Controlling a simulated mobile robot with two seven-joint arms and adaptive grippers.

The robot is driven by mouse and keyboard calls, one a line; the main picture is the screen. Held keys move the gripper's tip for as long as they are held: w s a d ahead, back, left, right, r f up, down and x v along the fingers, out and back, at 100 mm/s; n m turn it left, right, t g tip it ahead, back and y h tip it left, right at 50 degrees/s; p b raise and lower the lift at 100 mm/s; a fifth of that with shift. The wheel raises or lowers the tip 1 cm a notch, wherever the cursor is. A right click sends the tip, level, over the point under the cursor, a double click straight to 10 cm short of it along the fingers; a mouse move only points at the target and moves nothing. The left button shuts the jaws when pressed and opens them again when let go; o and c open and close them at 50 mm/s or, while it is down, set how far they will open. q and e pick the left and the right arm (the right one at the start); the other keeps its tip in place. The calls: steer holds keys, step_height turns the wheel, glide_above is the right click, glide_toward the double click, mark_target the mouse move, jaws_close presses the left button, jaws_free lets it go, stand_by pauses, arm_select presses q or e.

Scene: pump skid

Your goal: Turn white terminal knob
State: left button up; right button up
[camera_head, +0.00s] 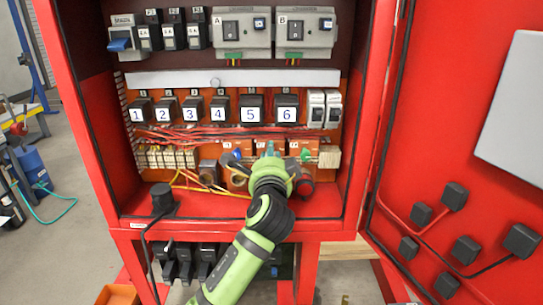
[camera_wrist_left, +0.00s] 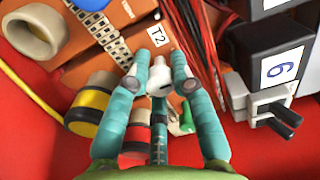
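The white terminal knob (camera_wrist_left: 152,81) shows in the left wrist view, beside the T2 label, among the teal fingers of my left gripper (camera_wrist_left: 160,62). The fingers are apart from each other, with the knob in the space between them. I cannot tell whether they press on it. In the head view my left gripper (camera_head: 269,152) reaches into the red cabinet at the orange terminal row and hides the knob. My right gripper is not in view.
A yellow-and-black knob (camera_wrist_left: 90,103) and a red one (camera_wrist_left: 137,135) stand close to the fingers. Red wires (camera_wrist_left: 192,35) and a block labelled 6 (camera_wrist_left: 279,65) are at right. The open cabinet door (camera_head: 455,130) stands to the right.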

arm_select(q)
steer(key=o, duration=0.3)
steer(key=shift+a+r, duration=0.2)
steer(key=shift+a+f, duration=0.1)
steer(key=shift+s+f, duration=0.1)
steer(key=shift+s, duration=0.25)
steer(key=s, duration=1.1)
steer(key=shift+s, duration=0.15)
